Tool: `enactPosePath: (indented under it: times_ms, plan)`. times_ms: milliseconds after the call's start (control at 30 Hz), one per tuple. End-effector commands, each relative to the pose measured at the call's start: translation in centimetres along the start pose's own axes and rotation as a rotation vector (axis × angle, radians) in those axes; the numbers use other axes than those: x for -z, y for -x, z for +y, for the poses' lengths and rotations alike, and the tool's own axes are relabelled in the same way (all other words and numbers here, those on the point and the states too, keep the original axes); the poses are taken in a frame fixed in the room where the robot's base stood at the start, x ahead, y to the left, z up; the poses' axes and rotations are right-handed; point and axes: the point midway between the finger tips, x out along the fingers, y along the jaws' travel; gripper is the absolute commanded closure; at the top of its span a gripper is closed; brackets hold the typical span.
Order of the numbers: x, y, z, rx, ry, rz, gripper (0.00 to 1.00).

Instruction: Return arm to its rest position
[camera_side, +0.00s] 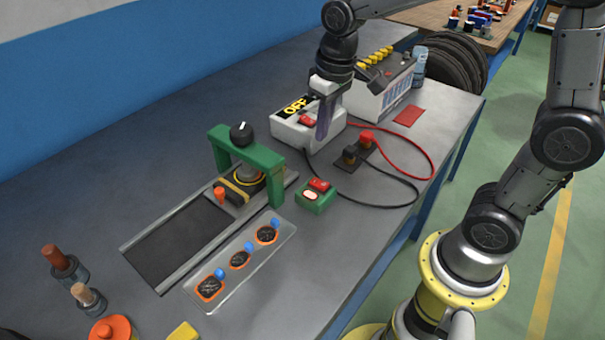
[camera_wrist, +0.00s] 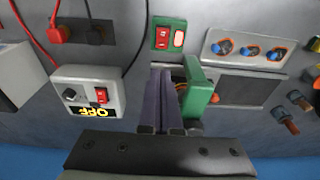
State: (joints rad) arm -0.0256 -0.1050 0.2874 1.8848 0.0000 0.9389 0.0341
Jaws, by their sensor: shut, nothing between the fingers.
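My gripper (camera_side: 322,132) hangs over the workbench (camera_side: 160,125) in the side view, in front of part of a white box marked OFF (camera_side: 294,128). Its dark purple fingers also show in the wrist view (camera_wrist: 168,73), close together with nothing between them. They point down toward the bench. In the wrist view they lie beside the green arch (camera_wrist: 200,88) and cover part of it. I cannot tell the exact height of the fingertips above the bench.
The green arch (camera_side: 277,172) stands over a dark track (camera_side: 185,240) left of my gripper. A green switch box (camera_side: 315,197), red and black cables (camera_side: 432,165) and a grey box with yellow knobs (camera_side: 380,90) are nearby. The bench's far left is clear.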

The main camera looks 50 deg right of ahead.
Motion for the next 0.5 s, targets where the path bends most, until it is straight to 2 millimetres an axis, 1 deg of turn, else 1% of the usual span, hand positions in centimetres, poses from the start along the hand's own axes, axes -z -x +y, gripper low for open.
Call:
enactPosePath:
  times_ms: [33,100,167,233,300,367,400,500]
  plan:
    - [-1.0,2.1,0.1,0.001,-0.003,0.054,1.00]
    - [-2.8,4.5,0.3,0.002,-0.005,0.119,1.00]
    - [-4.6,6.1,0.5,0.003,-0.006,0.170,1.00]
    - [-6.8,7.5,0.6,0.003,-0.006,0.228,1.00]
    - [-9.2,8.5,0.8,0.003,-0.006,0.279,1.00]
    - [-11.1,8.9,0.8,0.002,-0.005,0.317,1.00]
    - [-12.2,8.9,0.9,0.002,-0.005,0.338,1.00]
    - [-14.7,8.6,1.0,0.000,-0.003,0.375,1.00]
